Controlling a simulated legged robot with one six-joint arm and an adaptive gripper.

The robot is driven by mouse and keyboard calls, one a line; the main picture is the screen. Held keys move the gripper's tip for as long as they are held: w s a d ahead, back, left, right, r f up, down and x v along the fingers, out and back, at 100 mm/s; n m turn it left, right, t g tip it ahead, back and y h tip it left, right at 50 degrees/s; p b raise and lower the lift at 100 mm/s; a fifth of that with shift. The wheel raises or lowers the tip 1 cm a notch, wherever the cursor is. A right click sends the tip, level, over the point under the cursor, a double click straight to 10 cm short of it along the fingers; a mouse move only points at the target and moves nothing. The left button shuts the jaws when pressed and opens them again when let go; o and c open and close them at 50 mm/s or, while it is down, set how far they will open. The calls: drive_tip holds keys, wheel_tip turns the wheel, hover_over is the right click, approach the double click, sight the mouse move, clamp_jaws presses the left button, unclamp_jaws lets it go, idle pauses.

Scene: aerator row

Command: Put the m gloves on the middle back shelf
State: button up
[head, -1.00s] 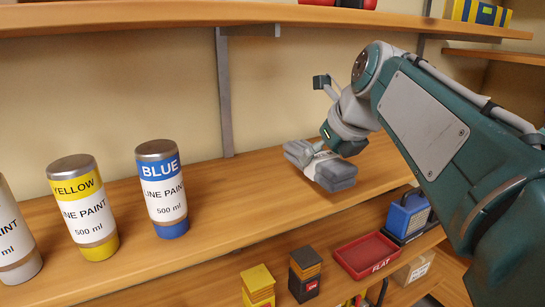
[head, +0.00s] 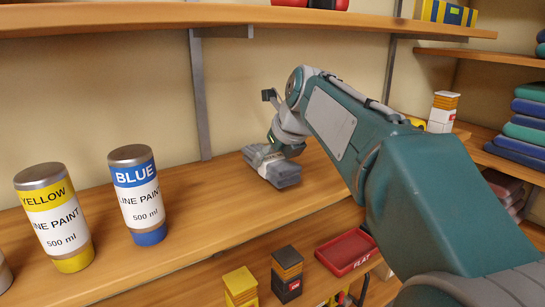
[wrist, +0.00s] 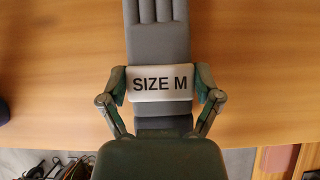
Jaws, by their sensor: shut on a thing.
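The m gloves (wrist: 158,40) are a grey bundle with a white band reading SIZE M. In the wrist view my gripper (wrist: 160,90) is shut on the band, one finger on each side. In the head view the gloves (head: 283,174) are at the wooden middle back shelf (head: 215,205), right of the paint cans. My gripper (head: 262,158) is at their back end and partly hidden by the gloves and my arm. The gloves look very low over the board; I cannot tell whether they touch it.
A blue paint can (head: 138,195) and a yellow paint can (head: 54,217) stand left on the same shelf. Below are a red tray (head: 345,252) and small boxes (head: 286,274). Folded cloths (head: 525,125) lie on side shelves at right. Bare board separates the blue can from the gloves.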

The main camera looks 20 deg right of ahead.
drive_tip(key=shift+f, duration=0.55)
drive_tip(key=o, duration=0.9)
drive_tip(key=shift+r, duration=0.35)
drive_tip(key=v, duration=1.2)
drive_tip(key=shift+r, duration=0.25)
